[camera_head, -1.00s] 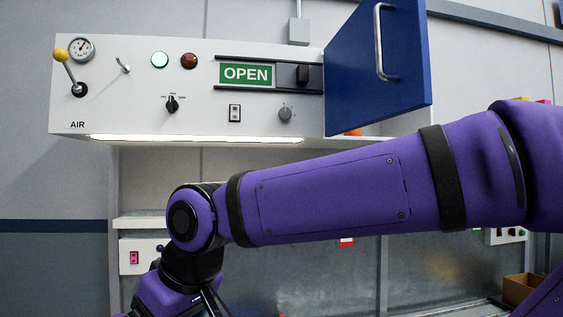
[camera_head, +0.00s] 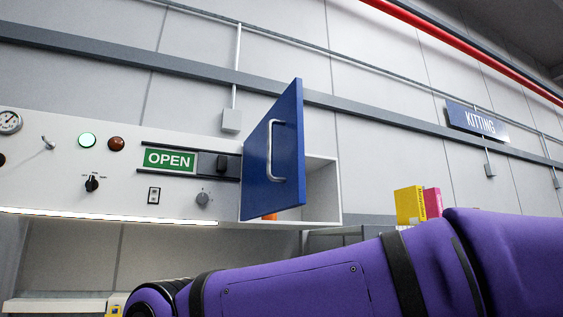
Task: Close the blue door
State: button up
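The blue door (camera_head: 257,160) stands open, swung out from the right part of the white wall cabinet (camera_head: 60,181). Its silver bar handle (camera_head: 275,152) faces right. Behind the door, part of the open compartment (camera_head: 322,190) shows, with something orange (camera_head: 269,217) low inside, mostly hidden. My purple arm crosses the bottom of the view, below the door and apart from it. My gripper is out of the frame.
The cabinet front carries a green OPEN sign (camera_head: 170,160), a black latch (camera_head: 228,168), lamps, knobs and a gauge. Yellow (camera_head: 409,205) and pink (camera_head: 433,202) boxes stand to the right, behind my arm. The space in front of the door looks clear.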

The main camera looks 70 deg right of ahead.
aim_at(257, 162)
jog(key=z, duration=1.45)
